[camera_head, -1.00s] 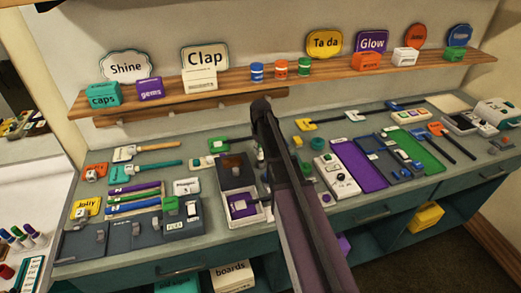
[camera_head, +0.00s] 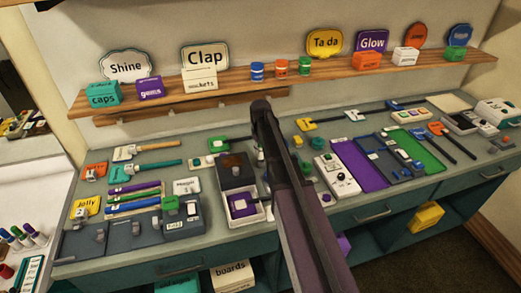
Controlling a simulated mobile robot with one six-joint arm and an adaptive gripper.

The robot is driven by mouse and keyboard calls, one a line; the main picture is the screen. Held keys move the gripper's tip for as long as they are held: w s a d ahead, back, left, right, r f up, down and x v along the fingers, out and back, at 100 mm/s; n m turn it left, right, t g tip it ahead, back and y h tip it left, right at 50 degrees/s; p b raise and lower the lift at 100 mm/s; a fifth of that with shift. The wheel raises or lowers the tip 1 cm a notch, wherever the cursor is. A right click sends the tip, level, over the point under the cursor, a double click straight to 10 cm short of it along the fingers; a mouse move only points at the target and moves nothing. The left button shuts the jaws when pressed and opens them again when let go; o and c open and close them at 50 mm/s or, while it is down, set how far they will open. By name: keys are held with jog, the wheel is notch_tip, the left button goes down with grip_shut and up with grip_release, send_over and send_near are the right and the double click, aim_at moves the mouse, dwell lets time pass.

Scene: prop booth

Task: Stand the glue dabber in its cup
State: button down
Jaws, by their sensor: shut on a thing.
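My arm rises from the bottom edge through the middle of the view, and its dark upper end stands in front of the worktop. My gripper is hidden behind the arm, so its fingers and anything between them do not show. I cannot make out the glue dabber or its cup with certainty. Small dark and greenish pieces beside the arm, near the middle of the worktop, are partly covered and too small to tell. Two brush-like tools lie at the left: one with a cream head (camera_head: 124,153) and one with a teal head (camera_head: 146,171).
The grey worktop (camera_head: 215,150) is crowded. A white open box (camera_head: 243,219) with a purple item stands left of my arm; a white device (camera_head: 338,182), a purple mat (camera_head: 360,165) and a green mat (camera_head: 420,150) lie to its right. A wooden shelf (camera_head: 330,70) runs behind.

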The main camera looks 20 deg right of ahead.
aim_at(261, 156)
jog(key=shift+f, duration=0.25)
jog(key=shift+f+b, duration=0.4)
jog(key=shift+b, duration=0.15)
jog(key=shift+f+b, duration=1.25)
jog(key=shift+b, duration=0.05)
dwell(2.4)
dwell(0.3)
jog(key=shift+c, duration=2)
grip_release()
jog(key=shift+o, duration=0.8)
jog(key=shift+r, duration=0.15)
